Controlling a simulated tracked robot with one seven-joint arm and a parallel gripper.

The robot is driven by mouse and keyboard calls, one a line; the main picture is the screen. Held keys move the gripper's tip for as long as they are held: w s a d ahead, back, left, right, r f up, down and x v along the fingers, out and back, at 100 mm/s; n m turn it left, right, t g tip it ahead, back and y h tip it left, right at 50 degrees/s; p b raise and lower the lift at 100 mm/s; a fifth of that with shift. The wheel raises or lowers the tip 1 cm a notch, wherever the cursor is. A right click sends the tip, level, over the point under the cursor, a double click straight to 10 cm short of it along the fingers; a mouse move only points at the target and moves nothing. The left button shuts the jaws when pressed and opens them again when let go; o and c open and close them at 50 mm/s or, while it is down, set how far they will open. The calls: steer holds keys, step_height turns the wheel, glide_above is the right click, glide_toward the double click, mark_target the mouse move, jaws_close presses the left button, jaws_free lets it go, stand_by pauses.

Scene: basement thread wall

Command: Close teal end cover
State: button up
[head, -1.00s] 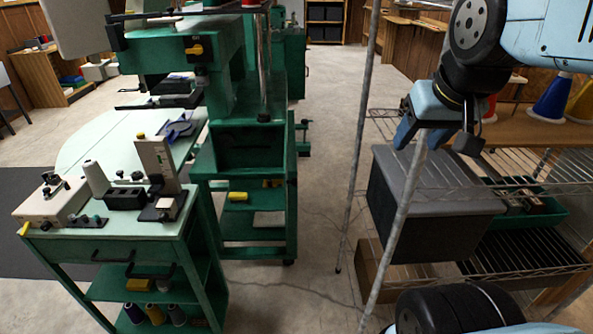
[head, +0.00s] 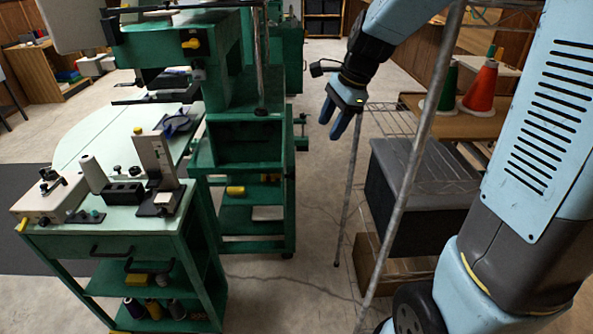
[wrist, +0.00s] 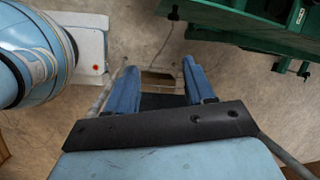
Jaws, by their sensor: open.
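The teal-green machine (head: 225,105) stands left of centre in the head view. A dark, open-fronted compartment (head: 248,142) is in its end facing me. I cannot single out the teal end cover for certain. My gripper (head: 333,127) hangs to the right of the machine, fingers down, with a gap between it and the green frame. In the wrist view its two blue fingers (wrist: 159,78) are apart, with nothing held between them. Green machine parts (wrist: 262,25) show at the top right of that view, away from the fingers.
A wire rack (head: 425,120) with a grey-lidded dark bin (head: 430,195) stands right of the gripper, its slanted post close by. A green cart (head: 120,245) with tools on top stands at the left. Bare floor (head: 310,200) lies between machine and rack.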

steer(key=w+a+f+m, duration=0.2)
steer(key=a+f, duration=0.2)
steer(key=f, duration=0.5)
steer(key=w+a+f+m+g+y, duration=0.1)
steer(key=w+a+f+m, duration=0.1)
steer(key=f, duration=0.7)
steer(key=shift+w+a, duration=0.55)
steer(key=shift+a, duration=0.6)
jaws_close()
